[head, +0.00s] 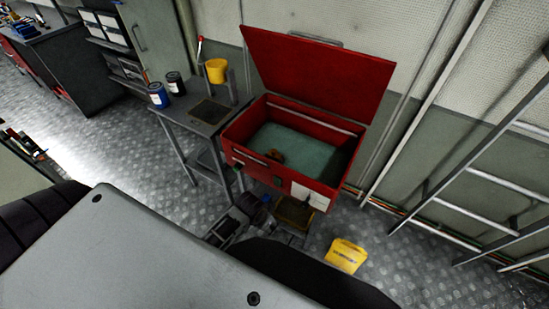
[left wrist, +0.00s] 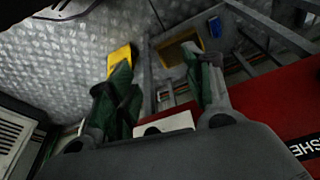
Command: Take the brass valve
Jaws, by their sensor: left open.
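A small brown-gold piece, which looks like the brass valve (head: 273,158), lies in the open red parts washer (head: 340,186), near its front left inside corner on the pale green bottom. My left gripper (head: 246,210) shows only partly in the head view, low in front of the washer and outside it. In the left wrist view its two green-padded fingers (left wrist: 160,92) are wide apart with nothing held between them. The valve does not show in the left wrist view. My right gripper is not in view.
The washer's red lid (head: 318,75) stands raised. A yellow object (head: 346,256) lies on the floor. A ladder (head: 480,205) leans at the right.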

